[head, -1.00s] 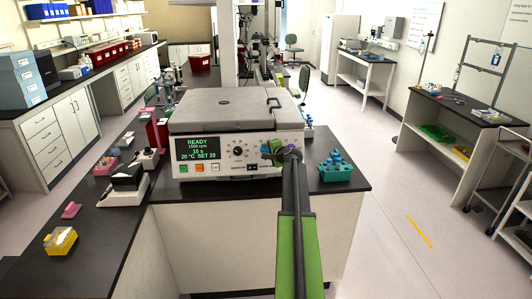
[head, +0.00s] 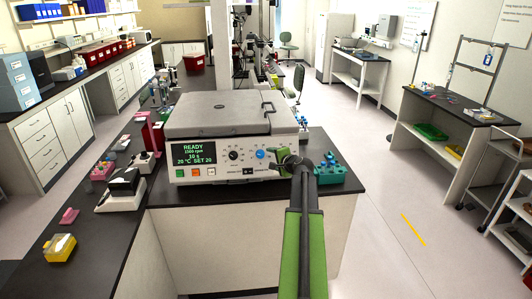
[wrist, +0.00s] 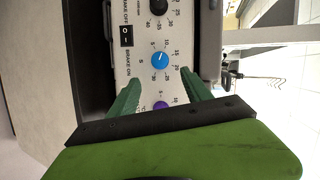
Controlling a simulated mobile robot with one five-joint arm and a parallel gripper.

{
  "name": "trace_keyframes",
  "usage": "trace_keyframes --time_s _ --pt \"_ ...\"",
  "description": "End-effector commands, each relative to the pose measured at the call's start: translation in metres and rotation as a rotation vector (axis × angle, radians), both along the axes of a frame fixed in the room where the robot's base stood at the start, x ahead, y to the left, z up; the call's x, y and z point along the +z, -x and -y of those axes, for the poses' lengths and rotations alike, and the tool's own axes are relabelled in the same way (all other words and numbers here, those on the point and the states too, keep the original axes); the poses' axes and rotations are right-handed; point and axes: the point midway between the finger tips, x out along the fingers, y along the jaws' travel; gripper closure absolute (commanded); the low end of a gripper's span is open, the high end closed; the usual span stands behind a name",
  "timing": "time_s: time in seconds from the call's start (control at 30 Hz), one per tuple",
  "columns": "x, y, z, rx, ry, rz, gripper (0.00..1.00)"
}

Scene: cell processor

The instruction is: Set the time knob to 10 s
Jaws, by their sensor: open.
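The processor (head: 225,125) stands on the dark bench, its lid closed. Its screen (head: 193,153) reads READY, 1500 rpm, 10 s, 20 °C SET 20. The blue knob (head: 259,154) sits right of a black knob (head: 233,155) on the front panel. In the wrist view the blue knob (wrist: 160,60) has a numbered dial around it; its exact setting is hard to read. My gripper (head: 284,156) is open and empty, right of the blue knob. In the wrist view its green fingers (wrist: 160,79) straddle the area between the blue knob and a purple knob (wrist: 161,105).
A teal rack (head: 330,172) with blue-capped items stands on the bench right of the processor. A row of buttons (head: 196,172) lies below the screen. A black-and-white device (head: 122,190) and a yellow box (head: 60,248) are on the left bench.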

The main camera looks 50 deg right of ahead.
Motion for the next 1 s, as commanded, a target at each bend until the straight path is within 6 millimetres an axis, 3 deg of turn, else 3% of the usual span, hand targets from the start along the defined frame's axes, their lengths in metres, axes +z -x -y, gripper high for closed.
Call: trace_keyframes --time_s 0.03,0.2,0.37,0.87,0.97,1.0 --pt "0.01 0.015 -0.007 -0.003 0.0 0.0 0.43" --pt "0.02 0.043 -0.017 -0.002 0.0 0.0 0.43" --pt "0.022 0.053 -0.02 0.0 0.001 0.0 0.43" --pt "0.022 0.053 -0.02 0.001 0.001 0.0 0.43" --pt "0.02 0.039 -0.033 0.025 0.0 0.0 0.43" --pt "0.018 0.026 -0.047 0.05 0.0 0.0 0.43"
